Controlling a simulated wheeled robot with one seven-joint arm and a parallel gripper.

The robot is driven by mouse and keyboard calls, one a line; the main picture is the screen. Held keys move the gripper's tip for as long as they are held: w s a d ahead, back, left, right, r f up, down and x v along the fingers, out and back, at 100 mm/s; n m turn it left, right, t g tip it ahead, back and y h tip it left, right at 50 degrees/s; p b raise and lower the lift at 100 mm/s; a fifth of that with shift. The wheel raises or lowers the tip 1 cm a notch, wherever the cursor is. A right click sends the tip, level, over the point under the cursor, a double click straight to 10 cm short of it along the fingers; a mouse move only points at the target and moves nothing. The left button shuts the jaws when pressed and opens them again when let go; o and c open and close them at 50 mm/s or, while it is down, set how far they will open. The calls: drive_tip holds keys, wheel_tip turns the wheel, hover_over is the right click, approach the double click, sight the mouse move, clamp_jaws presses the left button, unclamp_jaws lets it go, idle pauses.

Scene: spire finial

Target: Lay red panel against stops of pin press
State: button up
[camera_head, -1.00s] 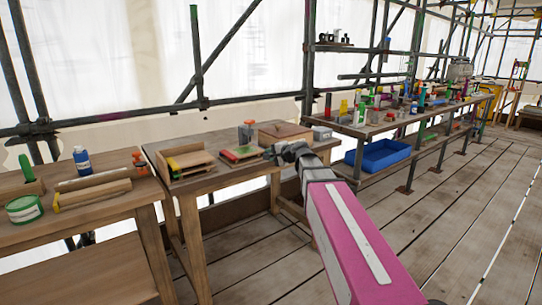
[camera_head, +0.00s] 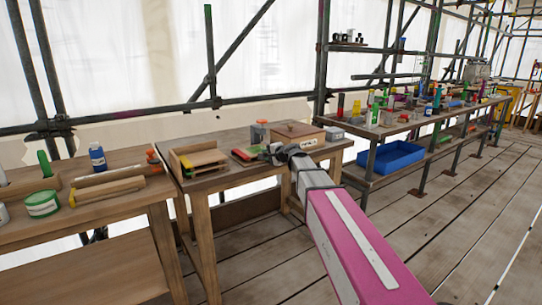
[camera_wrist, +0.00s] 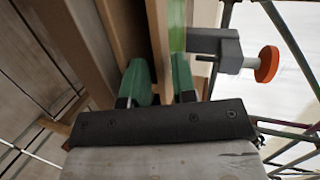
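A small red piece (camera_head: 241,155) with a green part lies flat on the middle bench; I take it for the red panel, but its shape is too small to tell. A wooden fixture (camera_head: 198,160) with stacked boards and a yellow end stands left of it. I cannot tell which fixture is the pin press. My gripper (camera_head: 268,154) is just right of the red piece, low over the bench. In the wrist view my gripper (camera_wrist: 160,82) has its two green fingers apart, with a wooden strip (camera_wrist: 158,40) showing between and beyond them. No red shows there.
A grey clamp with an orange knob (camera_wrist: 267,63) is right of the fingers in the wrist view. A wooden box (camera_head: 298,135) stands behind my gripper on the bench. The left bench holds a green tin (camera_head: 42,204) and a blue bottle (camera_head: 97,158). A blue bin (camera_head: 392,157) sits right.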

clamp_jaws()
drive_tip(key=shift+o, duration=1.5)
unclamp_jaws()
drive_tip(key=v, duration=1.1)
